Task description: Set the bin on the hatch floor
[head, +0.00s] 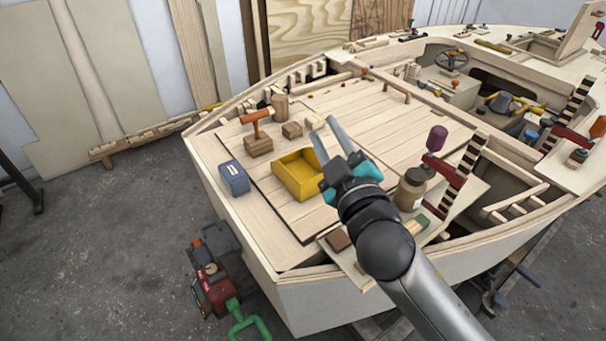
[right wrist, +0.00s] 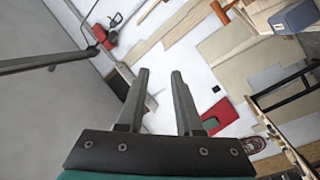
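The yellow bin (head: 284,184), an open-topped box, rests upright on the planked deck (head: 372,121), inside a dark outline that may mark the hatch floor. It looks empty. My right gripper (head: 323,129) is just right of the bin in the head view, its fingers pointing up and away past the bin's far right corner. Its teal part overlaps the bin's right edge in the picture; I cannot tell its height above the deck. In the right wrist view the fingers (right wrist: 159,78) are apart with nothing between them. My left gripper is not in view.
A blue box (head: 234,179) stands left of the bin, also at upper right in the right wrist view (right wrist: 297,17). Wooden blocks, one with an orange-handled tool (head: 256,122), lie behind. A brown jar (head: 410,190) stands right of my gripper. The planks behind are mostly clear.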

